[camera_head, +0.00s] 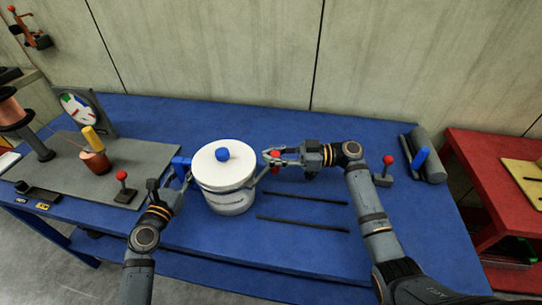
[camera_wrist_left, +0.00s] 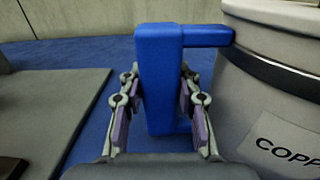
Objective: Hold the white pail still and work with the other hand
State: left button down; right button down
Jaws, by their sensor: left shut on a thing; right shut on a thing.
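The white pail (camera_head: 230,200) stands upright on the blue table, with a white lid (camera_head: 211,168) and a blue knob (camera_head: 222,154) on top. A blue side handle (camera_head: 182,162) sticks out on its left; it also shows in the left wrist view (camera_wrist_left: 158,75). My left gripper (camera_head: 179,175) is shut on this handle, its fingers on both sides of it. My right gripper (camera_head: 274,161) is shut on a red knob (camera_head: 275,154) at the pail's right side. The knob's stem and its joint to the pail are partly hidden by the fingers.
A grey board (camera_head: 60,160) on the left holds a copper cup (camera_head: 95,163), a dial (camera_head: 78,108) and a red-knobbed lever (camera_head: 123,177). Two dark rods (camera_head: 303,223) lie front right of the pail. Another red-knobbed lever (camera_head: 386,163) and a grey cylinder (camera_head: 427,154) stand at right.

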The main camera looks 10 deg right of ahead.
jog(key=shift+f, duration=0.1)
jog(key=c, duration=1.1)
grip_release()
jog(key=w+d, duration=0.5)
jog(key=d, duration=0.7)
jog(key=shift+w+d, duration=0.2)
jog(key=shift+d, duration=0.2)
jog(key=s+d, duration=0.1)
jog(key=d, duration=0.6)
jog(key=shift+d, duration=0.2)
